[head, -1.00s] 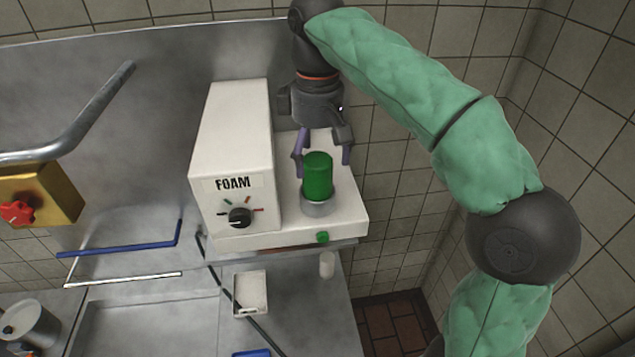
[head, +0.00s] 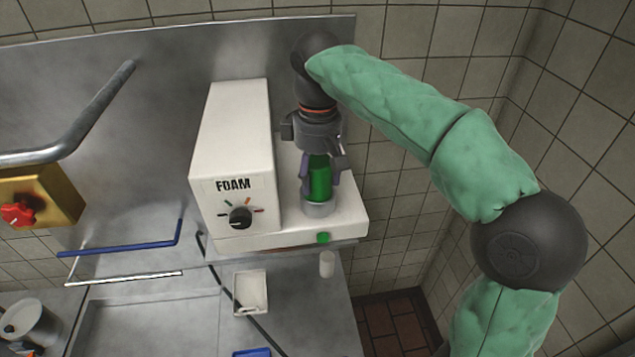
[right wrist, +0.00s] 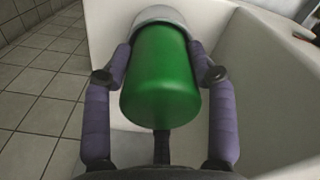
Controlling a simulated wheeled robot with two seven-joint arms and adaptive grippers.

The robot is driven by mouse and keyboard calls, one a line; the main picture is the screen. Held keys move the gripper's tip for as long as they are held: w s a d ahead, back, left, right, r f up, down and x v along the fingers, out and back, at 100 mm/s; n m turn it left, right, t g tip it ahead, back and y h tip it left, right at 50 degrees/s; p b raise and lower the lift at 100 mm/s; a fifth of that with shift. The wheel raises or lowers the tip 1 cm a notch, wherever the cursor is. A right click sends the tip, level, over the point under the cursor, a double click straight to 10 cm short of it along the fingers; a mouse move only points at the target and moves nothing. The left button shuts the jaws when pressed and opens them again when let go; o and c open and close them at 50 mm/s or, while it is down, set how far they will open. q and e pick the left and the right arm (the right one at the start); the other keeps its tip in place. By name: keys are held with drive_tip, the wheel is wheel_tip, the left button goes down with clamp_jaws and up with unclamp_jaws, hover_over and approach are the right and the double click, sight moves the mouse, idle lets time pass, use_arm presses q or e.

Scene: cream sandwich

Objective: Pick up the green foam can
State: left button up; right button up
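The green foam can (head: 319,184) stands upright in a light grey round holder (head: 319,209) on the white foam machine (head: 228,140). My right gripper (head: 320,183) has come down over the can from above, with a purple finger on each side. In the right wrist view the can (right wrist: 160,80) fills the space between the fingers (right wrist: 161,68), and both fingertips lean in against its sides. The gripper appears shut on the can. The can's top is hidden in the head view. My left gripper is not in view.
The machine's tall body with its dial (head: 240,217) stands just left of the can. A green button (head: 322,237) is on the front edge. A small white tray (head: 250,292) lies below. A tiled wall (head: 400,190) is to the right.

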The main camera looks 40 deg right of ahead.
drive_tip(key=c, duration=0.5)
